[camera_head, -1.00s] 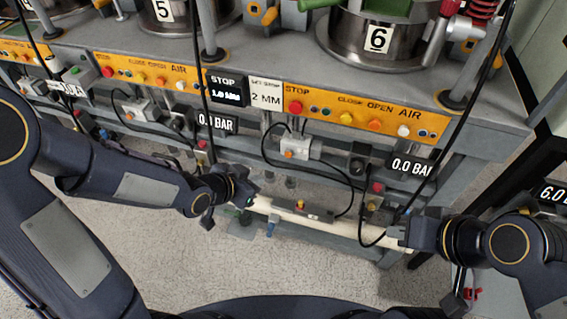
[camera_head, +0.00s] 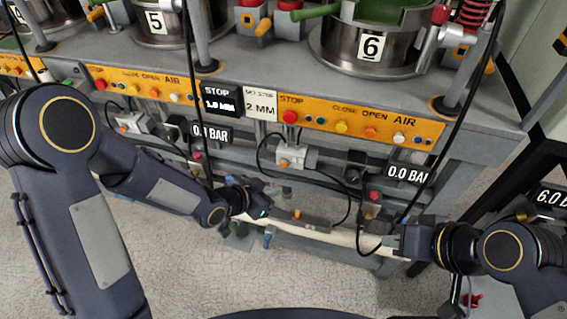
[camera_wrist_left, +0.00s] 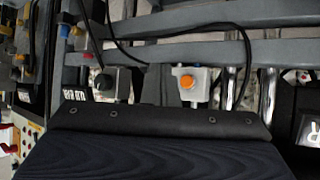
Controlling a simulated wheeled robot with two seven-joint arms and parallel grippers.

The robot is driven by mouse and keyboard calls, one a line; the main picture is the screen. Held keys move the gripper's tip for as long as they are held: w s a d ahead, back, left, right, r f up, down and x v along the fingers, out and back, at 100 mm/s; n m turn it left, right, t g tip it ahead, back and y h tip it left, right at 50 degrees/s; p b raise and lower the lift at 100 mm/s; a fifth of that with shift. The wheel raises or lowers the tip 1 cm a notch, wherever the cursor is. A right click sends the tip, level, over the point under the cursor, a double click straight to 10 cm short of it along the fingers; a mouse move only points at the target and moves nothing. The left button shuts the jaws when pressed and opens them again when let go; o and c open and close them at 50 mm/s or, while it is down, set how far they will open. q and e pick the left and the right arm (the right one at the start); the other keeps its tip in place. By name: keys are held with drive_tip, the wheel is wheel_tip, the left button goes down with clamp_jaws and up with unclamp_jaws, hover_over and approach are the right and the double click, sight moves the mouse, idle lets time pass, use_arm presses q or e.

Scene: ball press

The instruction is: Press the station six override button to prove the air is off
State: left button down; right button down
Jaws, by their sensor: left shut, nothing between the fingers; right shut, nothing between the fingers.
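Station six is the steel press marked 6 (camera_head: 370,47). Below its orange panel (camera_head: 360,124), a small grey valve box (camera_head: 291,157) carries an orange button, which looks like the override button (camera_head: 283,163). The orange button also faces up in the left wrist view (camera_wrist_left: 187,82). The station's display (camera_head: 408,173) reads 0.0 BAR. My left gripper (camera_head: 264,202) is shut and empty, below and left of the box, apart from it. My right gripper (camera_head: 392,243) is shut and empty at the lower right, by the pale rail. The left fingertips are hidden in the wrist view.
A black hose (camera_head: 262,155) loops around the valve box. A pale rail (camera_head: 330,235) runs below, between my grippers. Grey frame bars lie behind. Press 5 (camera_head: 157,22) has its own box (camera_head: 133,122) and 0.0 BAR display (camera_head: 211,133) to the left.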

sight(284, 164)
use_arm(q)
drive_tip(key=shift+w+d+p, duration=0.15)
drive_tip(key=shift+w+d, duration=0.15)
drive_tip(key=shift+w, duration=0.65)
drive_tip(key=shift+w+d+p, duration=0.15)
drive_tip(key=shift+w+d, duration=0.15)
drive_tip(key=shift+w, duration=0.6)
drive_tip(key=shift+w+d+p, duration=0.15)
drive_tip(key=shift+w+d, duration=0.15)
drive_tip(key=shift+w, duration=0.65)
drive_tip(key=shift+w, duration=0.15)
drive_tip(key=shift+w+d, duration=0.15)
drive_tip(key=shift+w, duration=0.1)
drive_tip(key=shift+w+d, duration=0.1)
drive_tip(key=shift+w, duration=0.35)
idle(0.6)
drive_tip(key=shift+s, duration=0.1)
drive_tip(key=shift+s+a+b, duration=0.25)
drive_tip(key=shift+s+b, duration=0.3)
drive_tip(key=shift+s, duration=0.2)
drive_tip(key=shift+s, duration=0.1)
